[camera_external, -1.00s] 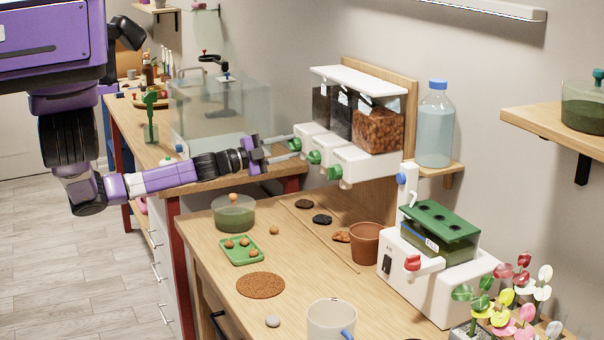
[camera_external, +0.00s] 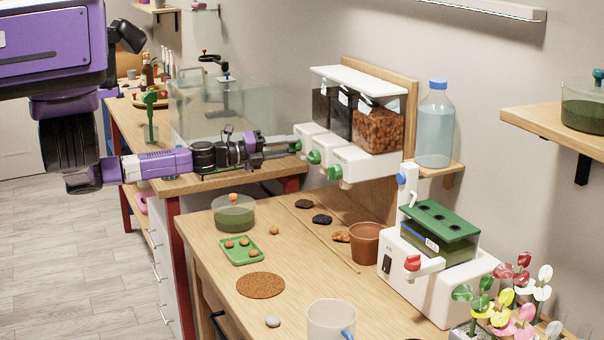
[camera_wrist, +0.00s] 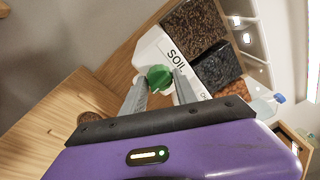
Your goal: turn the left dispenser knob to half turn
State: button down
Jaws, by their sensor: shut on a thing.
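The left dispenser knob (camera_wrist: 159,77) is green and sits on the front of the white unit labelled SOIL, under a bin of dark brown grains (camera_wrist: 196,27). My gripper (camera_wrist: 160,88) has one finger on each side of this knob and is shut on it. In the external view my gripper (camera_external: 288,144) reaches the leftmost knob (camera_external: 297,147) of the white dispenser (camera_external: 350,158) from the left. The fingers partly hide that knob there, and its exact turn angle cannot be told.
The middle green knob (camera_external: 314,157) and the right green knob (camera_external: 335,173) are close beside my fingers. A glass tank (camera_external: 215,105) stands behind my arm. A bottle (camera_external: 435,125) stands right of the dispenser. Below are a lidded bowl (camera_external: 234,214) and a green tray (camera_external: 240,258).

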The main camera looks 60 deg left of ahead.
jog(key=shift+m, duration=0.6)
jog(key=shift+f, duration=0.1)
jog(key=c, duration=0.9)
grip_release()
jog(key=shift+c, duration=0.2)
jog(key=s+a, duration=0.1)
jog(key=s, duration=0.6)
jog(key=shift+s+b, duration=0.3)
jog(key=shift+s, duration=0.05)
